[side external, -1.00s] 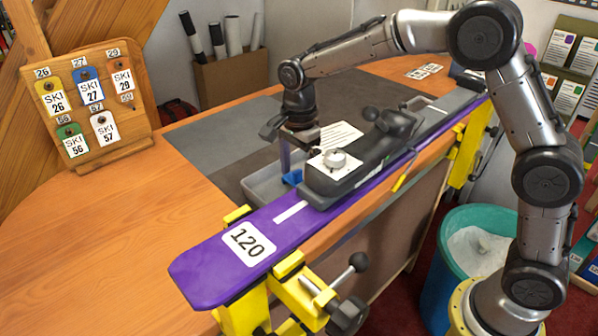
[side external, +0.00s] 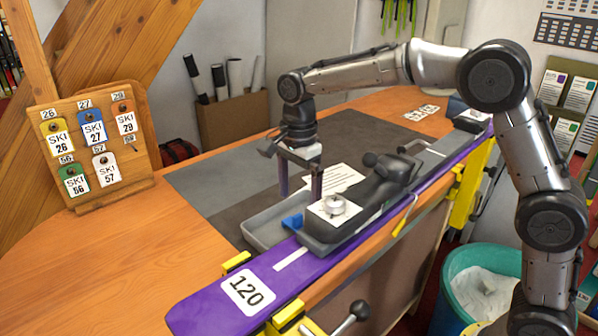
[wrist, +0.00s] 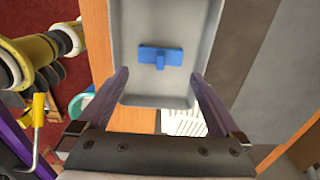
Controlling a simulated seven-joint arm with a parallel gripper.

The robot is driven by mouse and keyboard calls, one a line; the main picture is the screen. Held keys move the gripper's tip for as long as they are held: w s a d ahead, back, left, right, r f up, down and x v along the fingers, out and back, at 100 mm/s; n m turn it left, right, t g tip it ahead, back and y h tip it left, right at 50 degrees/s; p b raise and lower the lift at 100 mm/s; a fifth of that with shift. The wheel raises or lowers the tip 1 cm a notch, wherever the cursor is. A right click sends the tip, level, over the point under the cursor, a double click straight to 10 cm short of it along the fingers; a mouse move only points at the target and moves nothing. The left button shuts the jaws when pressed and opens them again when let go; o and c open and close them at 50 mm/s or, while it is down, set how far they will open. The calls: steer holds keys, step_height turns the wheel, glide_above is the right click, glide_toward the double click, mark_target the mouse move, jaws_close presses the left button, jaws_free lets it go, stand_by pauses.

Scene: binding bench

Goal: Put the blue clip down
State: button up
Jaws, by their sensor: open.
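The blue clip (side external: 292,221) lies in the grey tray (side external: 252,238), at the tray's side by the purple ski. In the wrist view the clip (wrist: 160,56) rests on the bare floor of the tray (wrist: 188,30), clear of the walls. My gripper (side external: 300,192) is above the tray with its two fingers apart and nothing between them. In the wrist view the fingers of my gripper (wrist: 160,76) are spread on either side, and the clip shows beyond them, apart from both.
A tag board (side external: 97,192) stands at left. The orange bench between them is clear.

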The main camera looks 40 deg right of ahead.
mark_target(299, 214)
step_height(299, 214, up, 6)
steer(key=shift+r, duration=0.15)
stand_by(0.3)
